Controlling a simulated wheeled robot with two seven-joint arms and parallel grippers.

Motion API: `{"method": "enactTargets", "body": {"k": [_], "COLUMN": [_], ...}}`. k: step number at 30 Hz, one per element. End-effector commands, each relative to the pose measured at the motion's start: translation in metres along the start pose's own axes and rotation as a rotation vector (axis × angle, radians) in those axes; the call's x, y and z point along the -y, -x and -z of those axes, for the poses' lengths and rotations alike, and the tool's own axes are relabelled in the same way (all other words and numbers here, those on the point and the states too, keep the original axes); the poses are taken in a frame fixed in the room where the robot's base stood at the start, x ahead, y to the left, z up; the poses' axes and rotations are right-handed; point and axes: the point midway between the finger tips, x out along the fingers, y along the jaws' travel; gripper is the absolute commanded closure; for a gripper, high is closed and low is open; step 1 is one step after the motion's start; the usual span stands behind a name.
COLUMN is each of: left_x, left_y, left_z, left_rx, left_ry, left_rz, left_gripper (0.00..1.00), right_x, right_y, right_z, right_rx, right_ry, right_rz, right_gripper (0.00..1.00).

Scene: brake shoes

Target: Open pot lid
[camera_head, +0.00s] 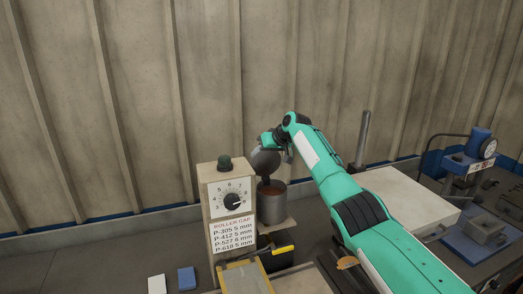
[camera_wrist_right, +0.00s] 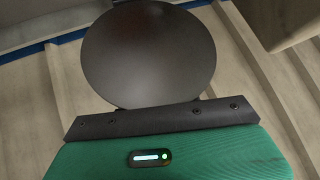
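The pot (camera_head: 270,205) is a grey metal cylinder with reddish-brown contents, on a small shelf beside the control box. Its round dark grey lid (camera_head: 265,161) is raised and steeply tilted above the open mouth, at the upper left of the pot. My right gripper (camera_head: 269,145) is at the upper edge of the lid. In the right wrist view the lid (camera_wrist_right: 148,52) is a large dark disc just past the gripper's dark front plate. The fingertips are hidden, so I cannot tell whether they grip the lid. My left gripper is not in view.
The control box (camera_head: 232,205) with a dial and green knob stands left of the pot. A yellow-edged tray (camera_head: 244,277) is in front. A white box (camera_head: 408,192) and a blue gauge press (camera_head: 470,160) are at right. A ribbed wall stands behind.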

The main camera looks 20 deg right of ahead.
Motion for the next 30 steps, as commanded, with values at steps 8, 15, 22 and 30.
{"method": "enactTargets", "body": {"k": [8,15,22,30], "left_x": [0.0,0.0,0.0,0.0], "left_y": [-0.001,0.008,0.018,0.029], "left_z": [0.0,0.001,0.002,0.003], "left_rx": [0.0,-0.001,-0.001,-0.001], "left_ry": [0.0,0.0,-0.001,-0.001], "left_rz": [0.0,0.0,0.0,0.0], "left_gripper": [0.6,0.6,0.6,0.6], "right_x": [-0.002,-0.002,-0.002,-0.003], "right_y": [-0.001,0.007,0.023,0.04], "right_z": [-0.001,0.004,0.014,0.025], "right_rx": [-0.001,0.003,-0.001,-0.004], "right_ry": [-0.002,-0.002,-0.001,-0.002], "right_rz": [-0.001,-0.002,-0.001,-0.001], "right_gripper": [0.59,0.59,0.59,0.59]}}
